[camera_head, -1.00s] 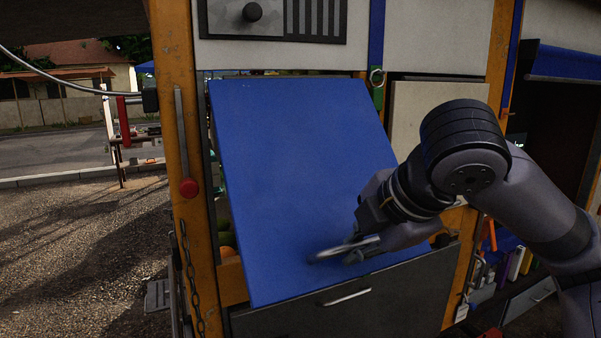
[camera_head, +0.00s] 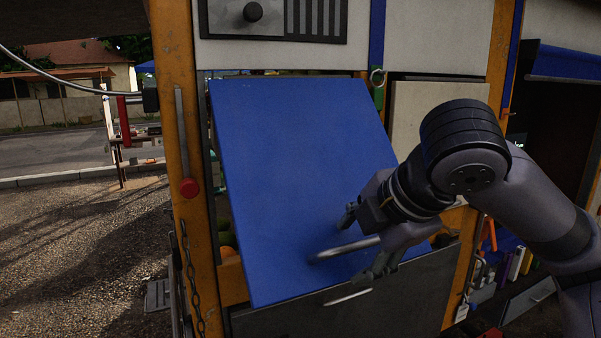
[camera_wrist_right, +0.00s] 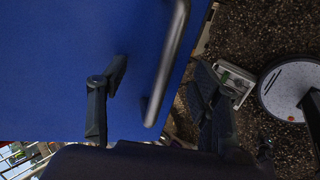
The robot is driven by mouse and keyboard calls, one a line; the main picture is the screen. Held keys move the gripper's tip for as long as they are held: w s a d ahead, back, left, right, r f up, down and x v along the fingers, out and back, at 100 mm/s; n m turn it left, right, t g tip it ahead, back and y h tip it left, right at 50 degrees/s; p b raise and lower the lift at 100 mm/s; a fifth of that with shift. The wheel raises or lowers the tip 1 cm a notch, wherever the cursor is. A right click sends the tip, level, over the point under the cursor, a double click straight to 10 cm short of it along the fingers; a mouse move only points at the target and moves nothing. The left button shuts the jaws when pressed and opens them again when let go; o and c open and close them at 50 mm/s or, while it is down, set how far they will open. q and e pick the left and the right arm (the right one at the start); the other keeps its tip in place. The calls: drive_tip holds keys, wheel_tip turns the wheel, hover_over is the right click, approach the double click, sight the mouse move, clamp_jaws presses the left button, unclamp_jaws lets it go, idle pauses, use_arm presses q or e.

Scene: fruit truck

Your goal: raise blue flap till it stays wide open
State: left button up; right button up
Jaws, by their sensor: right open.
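The blue flap (camera_head: 290,170) hangs from its top edge on the truck's side, tilted with its lower edge swung out from the frame. A grey metal bar handle (camera_head: 345,249) is fixed near its lower edge. My right gripper (camera_head: 362,242) is open at the handle, its fingers apart. In the right wrist view the handle (camera_wrist_right: 168,65) runs between the two fingers of the gripper (camera_wrist_right: 160,82), and I see no grip on it. The blue flap (camera_wrist_right: 60,60) fills the left of that view. My left gripper is not in view.
A dark drawer front with its own handle (camera_head: 348,296) lies below the flap. An orange post (camera_head: 178,150) with a red knob (camera_head: 188,187) and a hanging chain (camera_head: 190,280) stands at left. Open gravel (camera_head: 80,250) lies further left.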

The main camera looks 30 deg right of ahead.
drive_tip(key=shift+s+r+p, duration=0.25)
drive_tip(key=shift+r+p, duration=0.25)
drive_tip(key=shift+p, duration=0.05)
drive_tip(key=shift+p+v, duration=0.85)
drive_tip(key=shift+v, duration=2.6)
drive_tip(key=shift+s+f, duration=0.1)
drive_tip(key=shift+s, duration=0.05)
